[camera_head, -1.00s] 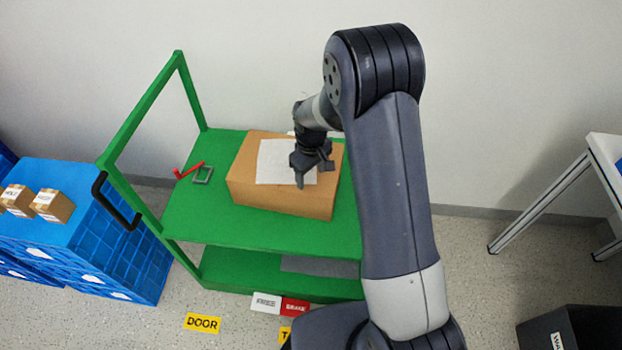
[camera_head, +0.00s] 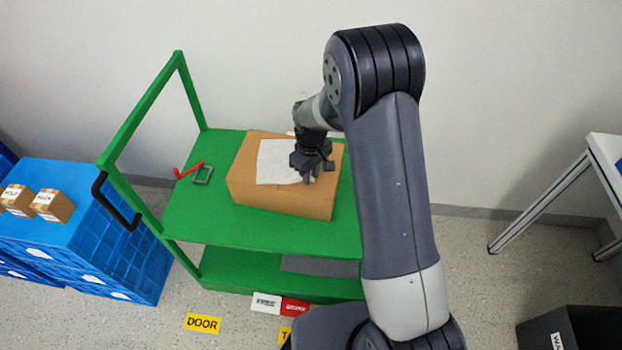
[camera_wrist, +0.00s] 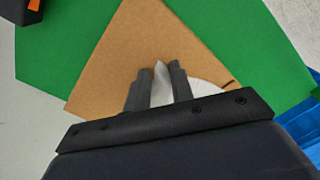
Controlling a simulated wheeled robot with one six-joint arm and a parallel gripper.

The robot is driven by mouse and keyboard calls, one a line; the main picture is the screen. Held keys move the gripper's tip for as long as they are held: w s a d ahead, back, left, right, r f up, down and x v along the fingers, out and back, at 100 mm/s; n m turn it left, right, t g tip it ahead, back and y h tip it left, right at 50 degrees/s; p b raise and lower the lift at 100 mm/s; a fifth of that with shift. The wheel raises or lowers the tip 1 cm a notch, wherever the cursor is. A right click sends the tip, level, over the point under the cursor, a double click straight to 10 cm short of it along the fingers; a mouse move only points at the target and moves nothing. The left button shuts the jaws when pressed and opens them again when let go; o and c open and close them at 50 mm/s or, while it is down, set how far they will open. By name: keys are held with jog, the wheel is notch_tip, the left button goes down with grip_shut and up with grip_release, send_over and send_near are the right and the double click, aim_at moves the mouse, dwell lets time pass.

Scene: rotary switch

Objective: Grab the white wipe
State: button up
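The white wipe (camera_head: 276,162) lies on top of a cardboard box (camera_head: 270,200) on the green cart. My gripper (camera_head: 311,178) is down at the wipe's right part. In the wrist view my gripper (camera_wrist: 160,84) has its two fingers close together, with a raised, pinched fold of the wipe (camera_wrist: 204,92) between them. The rest of the wipe lies against the box top in the head view. Part of the wipe is hidden behind my fingers and wrist.
The green cart (camera_head: 200,225) has a tall handle frame on its left. A red hook-like piece (camera_head: 188,169) and a grey frame piece (camera_head: 203,175) are near the box. Blue crates (camera_head: 80,225) with small boxes stand at the left. A white wall is behind.

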jog(key=c, duration=0.3)
grip_shut()
notch_tip(320, 180, up, 12)
jog(key=p, duration=0.8)
notch_tip(320, 180, up, 9)
jog(key=p, duration=0.6)
